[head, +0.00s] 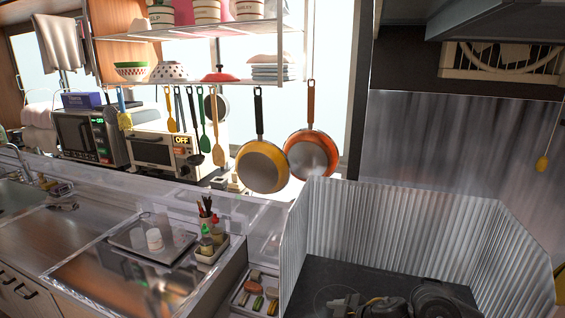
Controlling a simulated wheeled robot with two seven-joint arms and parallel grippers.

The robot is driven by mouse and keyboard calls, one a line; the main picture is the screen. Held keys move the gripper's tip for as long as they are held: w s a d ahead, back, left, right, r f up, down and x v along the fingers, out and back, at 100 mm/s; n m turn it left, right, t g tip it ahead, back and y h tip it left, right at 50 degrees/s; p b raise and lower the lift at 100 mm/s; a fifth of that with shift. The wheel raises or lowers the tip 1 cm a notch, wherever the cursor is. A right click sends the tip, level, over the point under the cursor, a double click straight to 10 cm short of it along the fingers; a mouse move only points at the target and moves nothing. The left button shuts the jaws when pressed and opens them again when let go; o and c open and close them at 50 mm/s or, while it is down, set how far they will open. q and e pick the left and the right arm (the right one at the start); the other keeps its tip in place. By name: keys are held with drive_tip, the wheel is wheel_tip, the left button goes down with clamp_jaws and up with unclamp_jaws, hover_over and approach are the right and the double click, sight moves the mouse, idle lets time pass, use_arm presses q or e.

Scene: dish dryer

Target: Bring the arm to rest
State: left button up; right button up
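My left gripper is not in view. At the bottom edge, in front of the dark stove top, a dark jointed shape with a grey end (345,303) shows, which looks like my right arm and gripper, with the arm running off to the right. It is small and partly cut off by the frame, so I cannot tell whether its fingers are open or shut. I see nothing held in it.
A corrugated metal guard (400,225) stands around the stove top (315,275). Two pans (263,167) hang behind it. A sink (15,195) lies far left.

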drive_tip(key=s+a+m, duration=0.1)
drive_tip(key=s, duration=0.1)
drive_tip(key=s+a+f+m+t, duration=0.1)
drive_tip(key=s+a, duration=0.1)
drive_tip(key=s+a+m+t, duration=0.1)
drive_tip(key=s, duration=0.1)
drive_tip(key=shift+s+a+f, duration=0.15)
drive_tip(key=shift+s+f, duration=0.1)
drive_tip(key=shift+s, duration=0.05)
drive_tip(key=s+d+f+m+g+h, duration=0.3)
drive_tip(key=s+d+f+m, duration=0.35)
drive_tip(key=s, duration=0.65)
drive_tip(key=s+d+f+m+g+h, duration=0.2)
drive_tip(key=s+d+f+m+h, duration=0.1)
drive_tip(key=s+d, duration=0.8)
wheel_tip(320, 180, down, 27)
drive_tip(key=s+g, duration=0.1)
drive_tip(key=s, duration=0.2)
drive_tip(key=s+d+f+g, duration=0.1)
drive_tip(key=s+d+f, duration=0.1)
drive_tip(key=s+f, duration=1.2)
drive_tip(key=shift+s+f+n+g+h, duration=0.3)
drive_tip(key=shift+s+n, duration=0.15)
drive_tip(key=shift+s, duration=0.25)
